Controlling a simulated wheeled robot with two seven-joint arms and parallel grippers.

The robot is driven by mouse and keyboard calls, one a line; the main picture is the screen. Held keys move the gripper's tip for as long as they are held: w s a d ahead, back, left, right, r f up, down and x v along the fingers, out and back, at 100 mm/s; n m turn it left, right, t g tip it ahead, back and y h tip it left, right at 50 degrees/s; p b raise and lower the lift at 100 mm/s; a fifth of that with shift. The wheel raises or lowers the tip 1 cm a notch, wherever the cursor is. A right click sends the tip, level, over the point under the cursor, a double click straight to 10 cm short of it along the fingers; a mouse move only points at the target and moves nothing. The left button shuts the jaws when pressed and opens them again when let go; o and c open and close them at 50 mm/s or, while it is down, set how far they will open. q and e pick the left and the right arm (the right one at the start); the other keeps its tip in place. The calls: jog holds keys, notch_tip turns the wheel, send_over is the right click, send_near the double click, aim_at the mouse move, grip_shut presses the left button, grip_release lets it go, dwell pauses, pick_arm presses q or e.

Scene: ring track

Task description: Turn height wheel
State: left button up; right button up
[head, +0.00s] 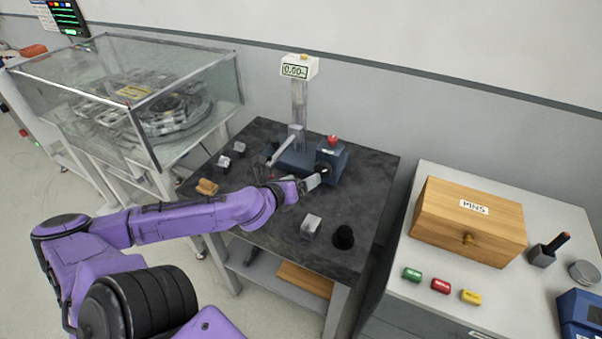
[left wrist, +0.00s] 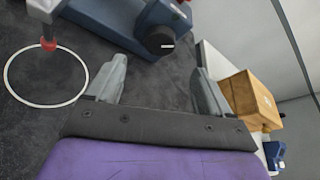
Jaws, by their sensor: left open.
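The measuring device stands at the back of the dark stone table, with a blue base (head: 297,160), a grey column and a display (head: 296,71) reading 0.00. The height wheel, a black round knob with a white mark, shows best in the left wrist view (left wrist: 160,40), on the side of the blue housing (left wrist: 133,22). In the head view, my gripper partly hides it. My left gripper (head: 318,178) is at the device's front right. In the left wrist view its two fingers (left wrist: 159,66) are spread and empty, with the wheel just beyond and between the tips, apparently not touched.
A red button (head: 332,140) tops the housing. A clear block (head: 310,227) and a black knob-like piece (head: 343,237) stand in front. A wooden box (head: 468,222) is on the right-hand bench.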

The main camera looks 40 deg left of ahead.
aim_at(322, 172)
pick_arm(q)
jog(key=m+p, duration=0.2)
jog(key=m, duration=0.7)
jog(key=a+f+m+h+p, duration=0.1)
jog(key=m+p, duration=0.1)
jog(key=m, duration=0.7)
jog(key=f+m+t+p, duration=0.1)
jog(key=m, duration=0.8)
jog(key=shift+s+a+f+m+h+p, duration=0.25)
jog(key=shift+s+a+m+h+p, duration=0.05)
jog(key=shift+s+m+h+p, duration=0.1)
jog(key=m, duration=0.3)
jog(key=shift+d+r+m+t+h, duration=0.15)
jog(key=shift+r+m+t+h, duration=0.1)
jog(key=shift+m+t+h, duration=0.05)
jog(key=b+x, duration=0.3)
jog(key=b, duration=0.2)
jog(key=f+b+x, duration=0.1)
jog(key=b+x, duration=0.2)
jog(key=b, duration=0.2)
jog(key=shift+f, duration=0.15)
jog(key=b+x, duration=0.2)
jog(key=x, duration=0.1)
jog(key=shift+w+r, duration=0.35)
jog(key=shift+w+d+r, duration=0.1)
jog(key=shift+w+d, duration=0.05)
jog(key=shift+w, duration=0.3)
jog(key=shift+r, duration=0.1)
